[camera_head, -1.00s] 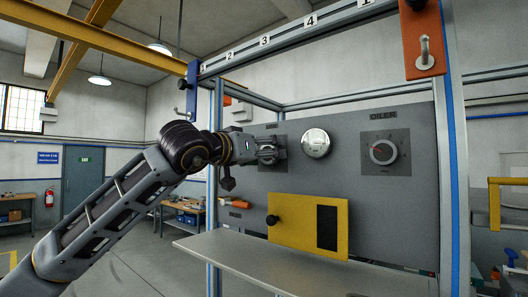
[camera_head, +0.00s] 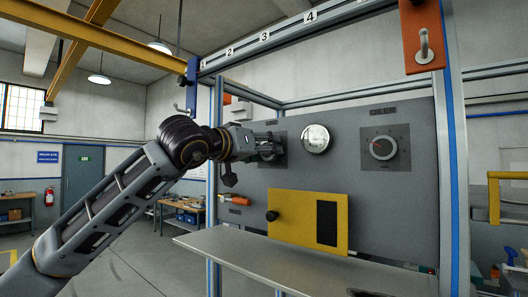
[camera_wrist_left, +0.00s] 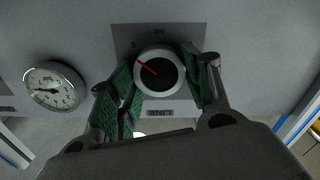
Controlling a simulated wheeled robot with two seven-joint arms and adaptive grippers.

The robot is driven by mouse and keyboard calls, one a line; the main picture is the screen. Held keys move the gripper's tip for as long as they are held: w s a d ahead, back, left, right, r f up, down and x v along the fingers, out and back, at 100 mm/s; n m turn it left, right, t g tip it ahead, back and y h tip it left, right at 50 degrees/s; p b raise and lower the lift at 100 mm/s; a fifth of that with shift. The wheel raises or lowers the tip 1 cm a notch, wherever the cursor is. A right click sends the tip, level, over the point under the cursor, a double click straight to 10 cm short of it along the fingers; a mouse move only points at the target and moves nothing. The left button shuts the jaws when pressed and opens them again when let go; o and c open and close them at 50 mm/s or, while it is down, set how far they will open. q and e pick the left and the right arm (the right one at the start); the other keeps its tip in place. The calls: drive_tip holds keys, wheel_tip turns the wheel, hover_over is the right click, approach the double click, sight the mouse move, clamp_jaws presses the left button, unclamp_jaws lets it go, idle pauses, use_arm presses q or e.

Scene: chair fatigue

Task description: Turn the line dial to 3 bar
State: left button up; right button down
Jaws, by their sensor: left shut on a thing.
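The line dial (camera_wrist_left: 160,78) is a round dark knob with a pale rim and a red pointer line, on a square grey plate. In the left wrist view the pointer leans toward the upper left. My left gripper (camera_head: 267,147) reaches the panel and is shut on this dial, its green-padded fingers on either side of the rim. In the head view the fingers hide most of the dial. My right gripper is not in view.
The oiler dial (camera_head: 383,148) is to the right on the same grey panel. Below are a yellow plate (camera_head: 290,220) with a black knob and a grey shelf (camera_head: 250,255). An orange hook plate (camera_head: 422,40) hangs at the upper right.

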use_arm(q)
drive_tip(key=n+b, duration=0.4)
drive_tip(key=n, duration=0.4)
drive_tip(key=n+b, duration=0.5)
drive_tip(key=n, duration=0.4)
drive_tip(key=f+n+b, duration=0.1)
drive_tip(key=n+b, duration=0.3)
drive_tip(key=n, duration=0.5)
drive_tip(key=shift+w, duration=0.1)
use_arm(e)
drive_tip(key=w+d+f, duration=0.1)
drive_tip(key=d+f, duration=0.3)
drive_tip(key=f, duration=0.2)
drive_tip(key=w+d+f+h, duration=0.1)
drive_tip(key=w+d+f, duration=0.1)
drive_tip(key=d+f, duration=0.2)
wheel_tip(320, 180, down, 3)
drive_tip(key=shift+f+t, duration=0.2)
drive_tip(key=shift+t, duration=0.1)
